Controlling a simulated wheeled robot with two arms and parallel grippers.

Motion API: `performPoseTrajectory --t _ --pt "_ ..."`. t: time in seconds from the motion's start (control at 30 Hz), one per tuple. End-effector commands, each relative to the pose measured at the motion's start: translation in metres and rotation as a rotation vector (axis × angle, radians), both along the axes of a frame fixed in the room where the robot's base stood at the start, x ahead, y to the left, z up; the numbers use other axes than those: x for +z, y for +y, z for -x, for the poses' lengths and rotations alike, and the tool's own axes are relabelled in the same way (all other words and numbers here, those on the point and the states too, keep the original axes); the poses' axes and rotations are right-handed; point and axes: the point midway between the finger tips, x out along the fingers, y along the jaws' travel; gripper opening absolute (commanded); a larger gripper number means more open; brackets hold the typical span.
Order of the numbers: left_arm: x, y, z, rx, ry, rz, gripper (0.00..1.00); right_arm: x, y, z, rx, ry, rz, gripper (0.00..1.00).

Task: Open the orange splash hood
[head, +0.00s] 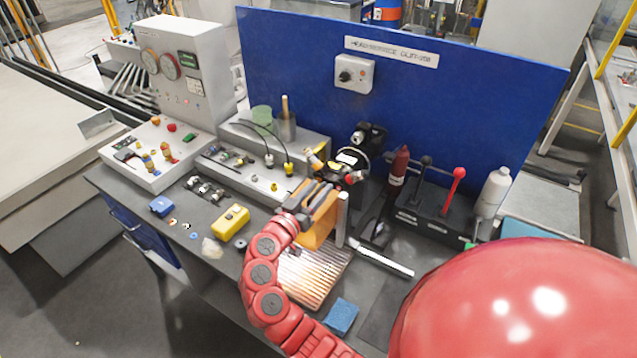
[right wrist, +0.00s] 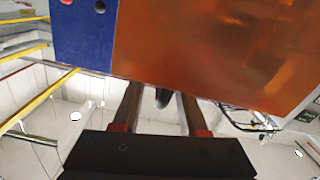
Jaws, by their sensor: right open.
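The orange splash hood (head: 316,228) is a translucent orange panel in the middle of the bench, above a ribbed metal tray (head: 312,275). My right gripper (head: 325,190) is at the hood's upper part and covers some of it. In the right wrist view the hood (right wrist: 215,50) fills the upper right, and the open fingers (right wrist: 160,97) reach up to its lower edge. A small dark piece shows between the fingers. I cannot tell whether the fingers touch the hood. My left gripper is not in view.
A blue back panel (head: 450,90) closes off the rear. A yellow box (head: 230,223) lies left of the hood. A black rack with levers (head: 425,215) and a white bottle (head: 493,190) stand to the right. A blue sponge (head: 341,316) lies near the front edge.

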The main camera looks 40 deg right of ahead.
Motion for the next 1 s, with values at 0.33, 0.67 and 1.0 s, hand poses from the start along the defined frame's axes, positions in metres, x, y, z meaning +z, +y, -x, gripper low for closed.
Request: performPoseTrajectory --t 0.33,0.67,1.0 --pt "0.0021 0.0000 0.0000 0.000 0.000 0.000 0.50 -0.0012 -0.0048 -0.0020 0.001 0.000 0.000 0.42" --pt "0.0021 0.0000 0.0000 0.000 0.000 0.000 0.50 -0.0010 -0.0046 -0.0020 0.001 0.001 0.000 0.00" --pt "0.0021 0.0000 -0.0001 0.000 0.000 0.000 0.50 -0.0010 -0.0044 -0.0022 0.002 0.002 0.000 0.00"
